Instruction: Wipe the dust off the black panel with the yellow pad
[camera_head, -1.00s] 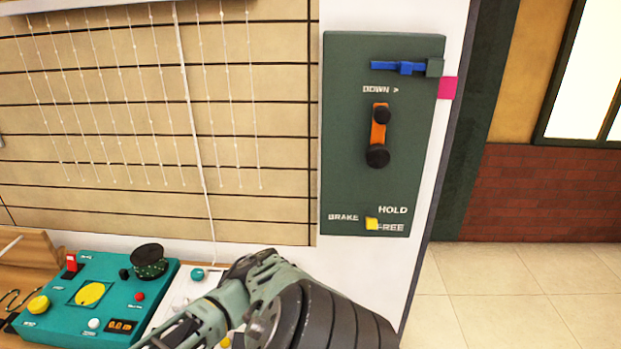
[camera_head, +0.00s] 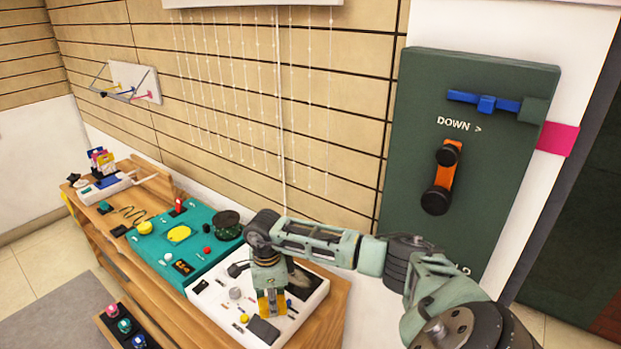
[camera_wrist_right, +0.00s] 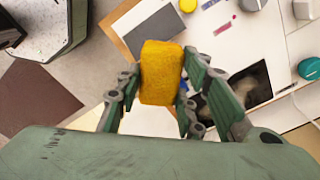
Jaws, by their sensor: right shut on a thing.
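My right gripper (camera_head: 270,300) is shut on the yellow pad (camera_wrist_right: 162,72). It holds the pad over the white board (camera_head: 316,299), apart from the black panel as far as I can tell. The black panel (camera_wrist_right: 258,92) lies on the white board, just right of the pad in the wrist view, partly hidden behind a gripper finger. A pale grey dust patch shows on it. In the head view the panel (camera_head: 299,277) is behind the gripper and partly covered by it. My left gripper is not in view.
A dark grey square (camera_head: 263,331) lies on the white board's near part, among small knobs. The teal console (camera_head: 165,250) stands left of the board on the wooden bench (camera_head: 325,326). A green wall panel (camera_head: 480,170) with levers is at right.

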